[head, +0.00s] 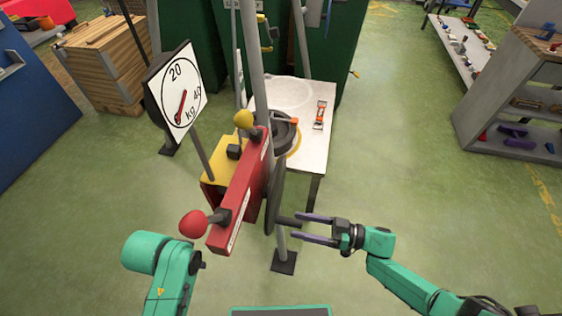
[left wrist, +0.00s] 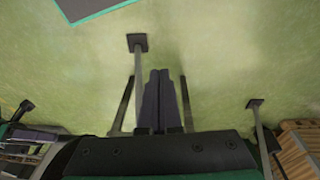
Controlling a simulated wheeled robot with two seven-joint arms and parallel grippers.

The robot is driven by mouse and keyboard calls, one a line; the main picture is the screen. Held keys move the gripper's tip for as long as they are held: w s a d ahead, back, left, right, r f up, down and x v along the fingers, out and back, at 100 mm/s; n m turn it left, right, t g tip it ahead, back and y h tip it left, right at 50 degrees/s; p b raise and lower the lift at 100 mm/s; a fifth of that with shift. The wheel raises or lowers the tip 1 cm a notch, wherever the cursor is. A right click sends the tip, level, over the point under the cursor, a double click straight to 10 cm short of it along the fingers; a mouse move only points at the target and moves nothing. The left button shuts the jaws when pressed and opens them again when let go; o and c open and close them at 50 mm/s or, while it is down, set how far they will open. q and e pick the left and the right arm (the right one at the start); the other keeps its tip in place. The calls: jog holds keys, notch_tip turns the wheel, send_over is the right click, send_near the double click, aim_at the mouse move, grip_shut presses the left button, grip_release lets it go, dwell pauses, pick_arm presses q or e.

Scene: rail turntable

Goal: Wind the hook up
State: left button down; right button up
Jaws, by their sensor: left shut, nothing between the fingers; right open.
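A red housing (head: 239,190) stands on a grey post, with a red ball knob (head: 193,224) at its near end and a yellow ball knob (head: 244,119) at its far end. A dark wheel (head: 274,195) sits on its right side. A dark peg handle (head: 289,221) sticks out rightward from the wheel. My right gripper (head: 314,228) is open, its purple fingers pointing left at the peg's end. Contact cannot be told. My left gripper (left wrist: 159,74) is shut and empty above the floor in the left wrist view. The hook cannot be made out clearly.
A white dial (head: 181,92) marked in kg stands at left. A white table (head: 313,150) behind the housing carries a dark round weight (head: 285,135) and an orange-grey tool (head: 320,114). Grey shelves (head: 510,95) stand at right.

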jog(key=v, duration=0.5)
jog(key=shift+d, duration=0.35)
